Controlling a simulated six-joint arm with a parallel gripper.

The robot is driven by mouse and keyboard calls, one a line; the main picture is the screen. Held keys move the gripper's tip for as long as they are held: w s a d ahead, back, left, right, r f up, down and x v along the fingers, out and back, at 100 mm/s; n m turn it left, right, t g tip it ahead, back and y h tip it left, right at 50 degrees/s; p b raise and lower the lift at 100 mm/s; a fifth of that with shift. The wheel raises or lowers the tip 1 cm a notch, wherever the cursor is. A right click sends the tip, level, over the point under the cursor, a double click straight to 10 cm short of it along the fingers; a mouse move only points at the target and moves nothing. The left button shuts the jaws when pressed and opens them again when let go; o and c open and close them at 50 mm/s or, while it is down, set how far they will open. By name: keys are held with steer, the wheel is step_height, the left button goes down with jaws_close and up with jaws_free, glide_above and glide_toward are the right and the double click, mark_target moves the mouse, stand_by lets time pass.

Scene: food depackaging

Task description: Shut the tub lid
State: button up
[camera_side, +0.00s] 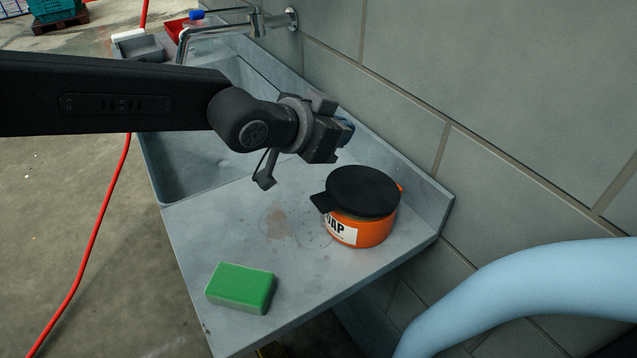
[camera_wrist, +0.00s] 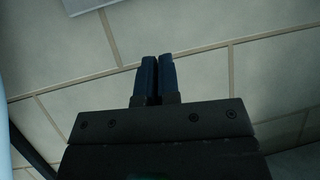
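The orange tub (camera_side: 365,232) stands upright on the metal counter, its label partly readable. Its black lid (camera_side: 362,190) lies over the top, with a tab sticking out at the left. A thin yellowish band shows beneath the lid's front edge; I cannot tell whether the lid is fully pressed down. My gripper (camera_side: 346,132) is above and behind the tub, apart from the lid, and points towards the wall. In the wrist view its two blue fingers (camera_wrist: 154,80) are close together with only a narrow gap and nothing between them. The tub is outside the wrist view.
A green sponge (camera_side: 241,287) lies at the counter's front left. The tiled wall (camera_side: 480,90) rises close behind the tub. A sink basin (camera_side: 185,170) and a metal tap (camera_side: 225,28) are at the back left. A thick pale-blue pipe (camera_side: 520,290) crosses the lower right.

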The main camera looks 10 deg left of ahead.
steer(key=shift+r+g+y, duration=0.65)
steer(key=shift+g+y, duration=0.25)
jaws_close()
step_height(320, 180, up, 6)
steer(key=g+y, duration=0.3)
steer(key=g, duration=0.3)
glide_above(316, 202)
steer(key=shift+m+y, duration=0.3)
steer(key=shift+m, duration=0.1)
steer(key=x, duration=0.4)
steer(key=s+a+x, duration=0.1)
steer(key=x, duration=0.7)
steer(key=shift+s+a+f, duration=0.2)
steer(key=shift+s, duration=0.05)
steer(key=shift+f, duration=0.75)
steer(key=shift+a, duration=0.1)
steer(key=shift+s+a+f, duration=0.1)
steer(key=shift+s+f, duration=0.05)
steer(key=shift+f, duration=0.5)
steer(key=shift+s+a+f, duration=0.15)
steer(key=shift+s+f, duration=0.05)
steer(key=shift+f, duration=0.45)
steer(key=shift+r, duration=0.1)
